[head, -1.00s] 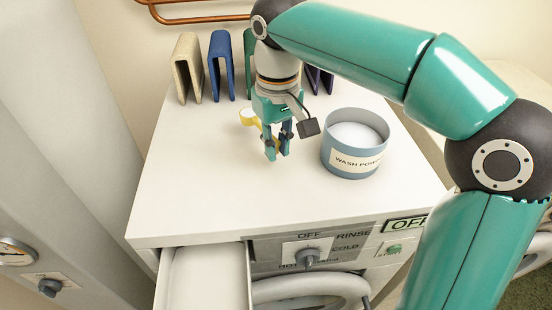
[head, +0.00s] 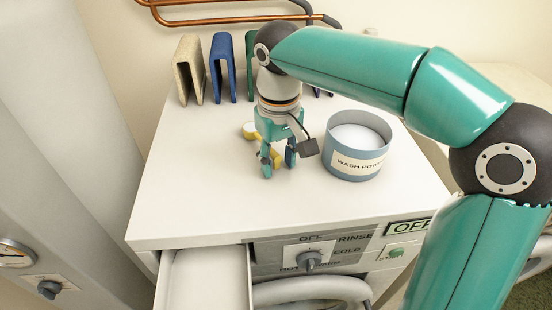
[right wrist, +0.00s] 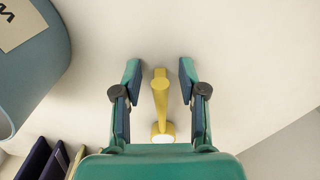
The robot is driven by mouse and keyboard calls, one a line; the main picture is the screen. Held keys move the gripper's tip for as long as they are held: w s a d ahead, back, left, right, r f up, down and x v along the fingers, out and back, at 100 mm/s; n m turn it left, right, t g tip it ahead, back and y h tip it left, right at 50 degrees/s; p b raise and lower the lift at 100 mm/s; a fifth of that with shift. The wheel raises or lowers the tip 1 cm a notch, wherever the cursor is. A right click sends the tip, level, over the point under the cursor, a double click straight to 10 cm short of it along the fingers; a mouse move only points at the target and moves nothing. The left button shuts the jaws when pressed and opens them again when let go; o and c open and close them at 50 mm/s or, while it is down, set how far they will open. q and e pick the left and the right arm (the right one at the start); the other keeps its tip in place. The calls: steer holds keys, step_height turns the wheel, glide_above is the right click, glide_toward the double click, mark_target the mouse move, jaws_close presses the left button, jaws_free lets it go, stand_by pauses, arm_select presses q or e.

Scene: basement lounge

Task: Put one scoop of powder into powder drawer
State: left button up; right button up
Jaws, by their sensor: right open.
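The yellow scoop (head: 250,130) is at the white machine top, partly hidden behind my right gripper (head: 279,170); whether it rests on the top is hard to tell. In the right wrist view its handle (right wrist: 160,95) lies between the two fingers of my right gripper (right wrist: 159,70), with a gap on each side. The scoop's cup has a white inside; I cannot tell whether that is powder. The blue wash powder tub (head: 355,166), holding white powder (head: 354,138), stands right of the gripper. The powder drawer (head: 205,285) is pulled out at the front left and looks empty.
Beige (head: 190,68) and blue (head: 222,66) upright folded pieces stand along the back of the top, with darker ones behind my arm. A dial (head: 309,260) is on the front panel. The top's front left is clear.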

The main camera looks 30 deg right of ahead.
step_height(320, 180, up, 12)
steer(key=p, duration=0.1)
steer(key=shift+p, duration=0.4)
steer(key=shift+s, duration=0.1)
stand_by(0.5)
